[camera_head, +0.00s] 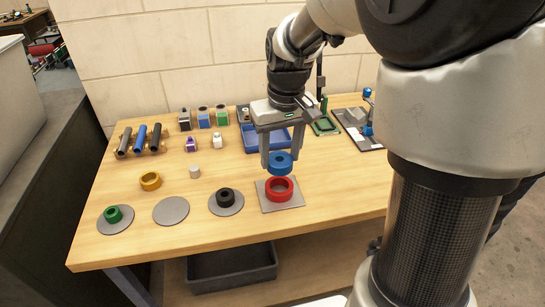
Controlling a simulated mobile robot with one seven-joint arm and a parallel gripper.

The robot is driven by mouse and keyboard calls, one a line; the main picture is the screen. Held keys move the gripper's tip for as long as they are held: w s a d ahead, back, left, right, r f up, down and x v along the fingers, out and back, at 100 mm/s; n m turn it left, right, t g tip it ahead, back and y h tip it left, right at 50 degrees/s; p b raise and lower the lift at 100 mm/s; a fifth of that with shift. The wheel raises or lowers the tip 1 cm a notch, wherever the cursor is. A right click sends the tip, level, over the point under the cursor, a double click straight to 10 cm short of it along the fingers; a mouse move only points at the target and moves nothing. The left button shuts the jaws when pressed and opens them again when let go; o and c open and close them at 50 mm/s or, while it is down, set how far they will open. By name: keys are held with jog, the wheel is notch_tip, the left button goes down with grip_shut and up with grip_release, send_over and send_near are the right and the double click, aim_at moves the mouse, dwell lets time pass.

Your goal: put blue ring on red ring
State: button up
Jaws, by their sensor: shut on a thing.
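The blue ring (280,169) is between the fingers of my gripper (281,160), which is shut on it. The blue ring is just above the red ring (279,194) in the picture; I cannot tell exactly how large the gap is or whether they are centred on each other. The red ring lies flat on a square grey plate (294,204) near the front right of the wooden table.
Round grey plates, one bare (171,211), one with a green ring (114,213) and one with a black ring (226,195), lie to the left. A yellow ring (150,181) and white cylinder (194,171) lie behind them. A blue tray (287,135) stands behind my gripper.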

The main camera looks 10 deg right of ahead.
aim_at(280, 172)
notch_tip(280, 172, down, 5)
jog(key=shift+r+b, duration=0.1)
jog(key=shift+b, duration=0.4)
jog(key=shift+f+b, duration=0.4)
jog(key=shift+f, duration=0.25)
jog(key=o, duration=1.2)
